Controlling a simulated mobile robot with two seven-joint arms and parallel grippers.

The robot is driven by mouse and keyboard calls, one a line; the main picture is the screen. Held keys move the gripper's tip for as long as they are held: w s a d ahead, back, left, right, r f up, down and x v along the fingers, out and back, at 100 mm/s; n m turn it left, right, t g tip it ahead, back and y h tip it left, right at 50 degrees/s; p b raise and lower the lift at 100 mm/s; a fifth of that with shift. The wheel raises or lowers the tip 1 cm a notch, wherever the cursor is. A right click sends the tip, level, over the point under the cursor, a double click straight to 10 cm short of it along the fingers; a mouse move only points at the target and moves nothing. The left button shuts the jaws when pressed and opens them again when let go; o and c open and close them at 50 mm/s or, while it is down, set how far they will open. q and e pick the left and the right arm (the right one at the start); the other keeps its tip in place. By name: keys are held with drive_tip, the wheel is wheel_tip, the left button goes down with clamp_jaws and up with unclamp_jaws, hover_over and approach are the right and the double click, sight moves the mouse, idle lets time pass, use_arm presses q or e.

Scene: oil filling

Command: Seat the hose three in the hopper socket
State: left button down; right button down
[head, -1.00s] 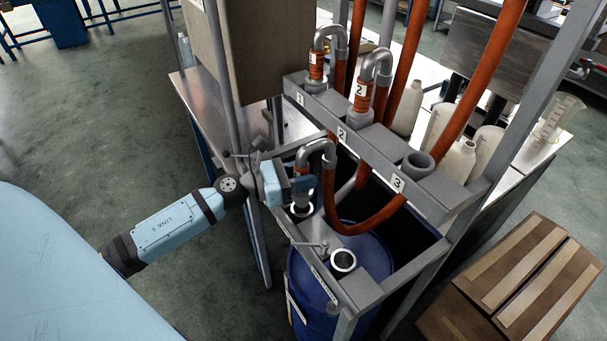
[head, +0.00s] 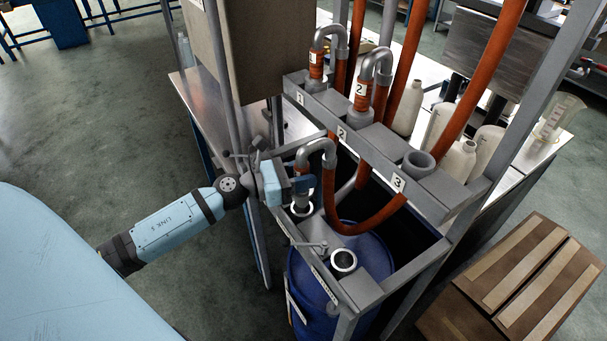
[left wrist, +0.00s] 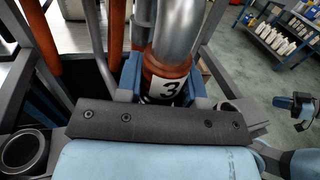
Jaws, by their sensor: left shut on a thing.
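Hose three (head: 372,222) is orange with a grey bent metal end (head: 317,148). My left gripper (head: 303,184) is shut on the orange collar of this end, below the bend. In the left wrist view the collar's label "3" (left wrist: 168,88) shows between the blue fingers. The held end points down over a white-rimmed socket (head: 301,210) on the grey frame. I cannot tell whether its tip is above the rim or inside it; the gripper hides part of it. A second white-rimmed socket (head: 343,261) sits nearer, over the blue drum, and is empty.
The rail (head: 345,135) holds hose one (head: 316,66) and hose two (head: 361,90) in their holders. The holder labelled 3 (head: 419,162) is empty. A frame post (head: 233,80) stands close behind my left wrist. Cardboard boxes (head: 515,285) lie at the right.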

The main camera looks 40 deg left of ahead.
use_arm(q)
drive_tip(key=shift+f, duration=0.1)
drive_tip(key=shift+f+b, duration=2.35)
drive_tip(key=shift+b, duration=0.05)
drive_tip(key=c, duration=0.8)
unclamp_jaws()
drive_tip(key=o, duration=0.3)
drive_tip(key=shift+s+f, duration=0.1)
drive_tip(key=shift+a, duration=0.1)
drive_tip(key=shift+b+v, duration=1.5)
drive_tip(key=shift+v, duration=0.85)
drive_tip(key=shift+f, duration=0.1)
drive_tip(key=shift+s, duration=0.1)
